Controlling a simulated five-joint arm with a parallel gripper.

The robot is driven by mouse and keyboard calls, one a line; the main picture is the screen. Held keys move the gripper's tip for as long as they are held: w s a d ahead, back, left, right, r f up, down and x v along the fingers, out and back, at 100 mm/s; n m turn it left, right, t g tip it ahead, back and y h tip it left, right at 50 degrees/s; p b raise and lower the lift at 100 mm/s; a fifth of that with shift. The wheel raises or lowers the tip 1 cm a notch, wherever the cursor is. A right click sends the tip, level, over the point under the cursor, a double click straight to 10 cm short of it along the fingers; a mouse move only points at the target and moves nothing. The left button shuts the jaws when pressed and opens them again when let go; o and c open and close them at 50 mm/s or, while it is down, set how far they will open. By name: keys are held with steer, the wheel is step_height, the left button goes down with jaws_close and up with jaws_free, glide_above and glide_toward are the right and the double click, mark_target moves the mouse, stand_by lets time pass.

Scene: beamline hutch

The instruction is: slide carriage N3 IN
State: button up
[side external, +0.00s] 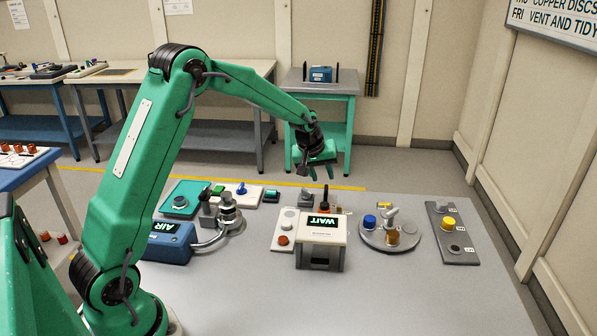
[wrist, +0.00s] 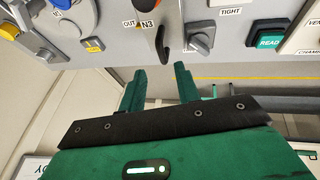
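Carriage N3 shows in the wrist view as an orange N3 plate (wrist: 148,31) with a black upright handle (wrist: 163,42) beside it. An OUT label lies at the plate's edge; no IN label is readable. In the side view the black handle (side external: 325,196) stands behind the white WAIT box (side external: 322,258), which hides part of the carriage. My gripper (side external: 314,172) is above the table's far edge, behind and above the handle. In the wrist view its two green fingers (wrist: 160,76) are apart with nothing between them, and the handle lies beyond the tips, apart from them.
A grey knob (wrist: 201,43) stands close beside the handle, near a TIGHT label. A green READ button (wrist: 269,41) is farther right. A round turntable (side external: 390,238) and grey plate (side external: 452,235) stand right of the WAIT box. The blue AIR box (side external: 168,246) is left. The front table is clear.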

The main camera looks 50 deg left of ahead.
mark_target(326, 187)
steer(key=shift+x, duration=2.55)
steer(key=shift+a, duration=0.1)
jaws_close()
